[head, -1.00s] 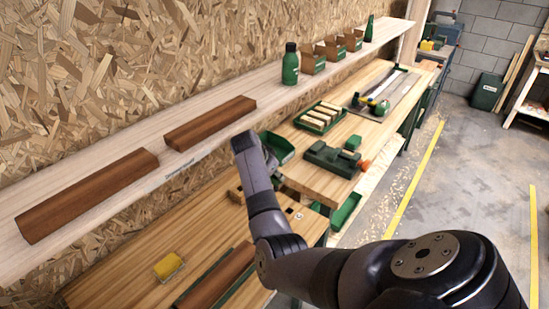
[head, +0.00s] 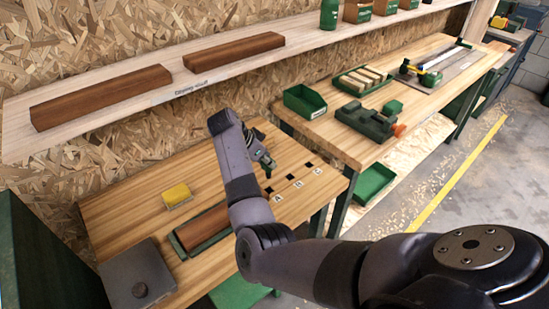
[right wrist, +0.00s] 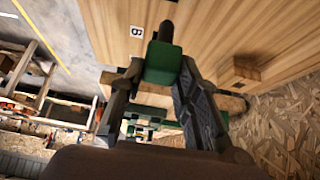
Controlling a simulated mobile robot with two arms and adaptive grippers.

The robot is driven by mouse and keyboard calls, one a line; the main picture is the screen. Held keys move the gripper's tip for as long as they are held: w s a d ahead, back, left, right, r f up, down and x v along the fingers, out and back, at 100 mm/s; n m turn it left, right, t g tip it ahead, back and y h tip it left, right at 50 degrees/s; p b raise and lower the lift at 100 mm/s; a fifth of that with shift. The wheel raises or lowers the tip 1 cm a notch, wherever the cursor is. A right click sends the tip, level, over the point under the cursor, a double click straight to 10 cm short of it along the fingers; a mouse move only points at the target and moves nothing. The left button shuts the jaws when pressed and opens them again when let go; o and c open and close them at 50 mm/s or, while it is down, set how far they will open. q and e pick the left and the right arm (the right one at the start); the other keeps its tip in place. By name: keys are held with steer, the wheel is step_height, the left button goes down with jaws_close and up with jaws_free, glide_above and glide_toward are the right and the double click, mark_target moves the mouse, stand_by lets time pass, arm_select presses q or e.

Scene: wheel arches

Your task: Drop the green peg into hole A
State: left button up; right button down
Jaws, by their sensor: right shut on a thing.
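My right gripper (right wrist: 160,85) is shut on the green peg (right wrist: 163,64) in the right wrist view. The peg's dark tip (right wrist: 166,31) points away from the gripper, towards the wooden bench top. In the head view my right gripper (head: 267,162) is above the bench, beside a row of dark square holes (head: 290,177) with small white labels (head: 298,184). My left gripper is not in view.
A yellow block (head: 177,195), a brown bar in a green tray (head: 203,238) and a grey plate (head: 137,275) are on the bench. A green bin (head: 304,101) and a dark green vise-like tool (head: 365,123) stand on the adjoining bench. A shelf (head: 110,108) runs behind.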

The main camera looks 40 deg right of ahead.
mark_target(267, 177)
steer(key=shift+w+f+b, duration=0.1)
steer(key=shift+f+b, duration=0.2)
steer(key=shift+f, duration=0.4)
steer(key=shift+f+b, duration=0.25)
steer(key=shift+b, duration=0.2)
steer(key=shift+f+b, duration=0.65)
steer(key=shift+f, duration=0.35)
steer(key=shift+f+b, duration=0.5)
steer(key=shift+b, duration=0.15)
steer(key=shift+f+b, duration=0.65)
steer(key=shift+f, duration=0.3)
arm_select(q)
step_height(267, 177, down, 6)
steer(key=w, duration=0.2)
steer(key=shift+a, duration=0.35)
arm_select(e)
steer(key=shift+f, duration=0.45)
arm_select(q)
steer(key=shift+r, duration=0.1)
